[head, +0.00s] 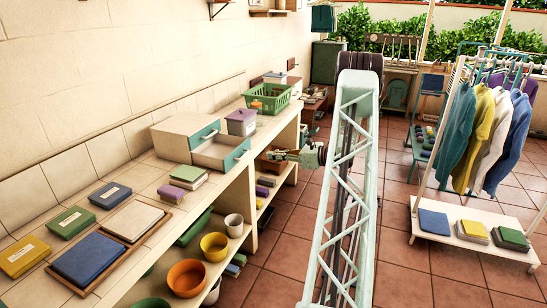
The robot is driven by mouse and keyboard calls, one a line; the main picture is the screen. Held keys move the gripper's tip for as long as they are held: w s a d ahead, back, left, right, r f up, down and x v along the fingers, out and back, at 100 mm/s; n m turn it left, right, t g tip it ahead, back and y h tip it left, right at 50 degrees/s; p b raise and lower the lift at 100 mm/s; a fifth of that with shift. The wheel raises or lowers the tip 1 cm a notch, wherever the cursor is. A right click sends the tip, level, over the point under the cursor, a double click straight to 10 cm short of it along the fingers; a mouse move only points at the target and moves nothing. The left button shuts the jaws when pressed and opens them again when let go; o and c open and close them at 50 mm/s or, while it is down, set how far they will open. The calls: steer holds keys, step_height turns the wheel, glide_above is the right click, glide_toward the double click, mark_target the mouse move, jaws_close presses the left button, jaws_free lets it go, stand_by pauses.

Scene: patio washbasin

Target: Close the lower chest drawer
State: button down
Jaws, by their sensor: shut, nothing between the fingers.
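The upper drawer (206,134) looks closed. My gripper (272,155) is to the right of the open drawer's front, pointing left, shut and empty. It appears apart from the drawer, with a gap between them. Its fingertips are small and dark in this view.
A purple box (241,122) and a green basket (267,97) stand behind the drawer on the counter (165,215). Pots and bowls (187,278) fill the shelf below. A clothes rack (470,235) stands at right; tiled floor lies between.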

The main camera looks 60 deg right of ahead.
mark_target(245, 155)
steer(key=b+x, duration=0.2)
steer(key=x, duration=0.9)
steer(key=shift+w+a+f, duration=0.15)
steer(key=shift+w, duration=0.2)
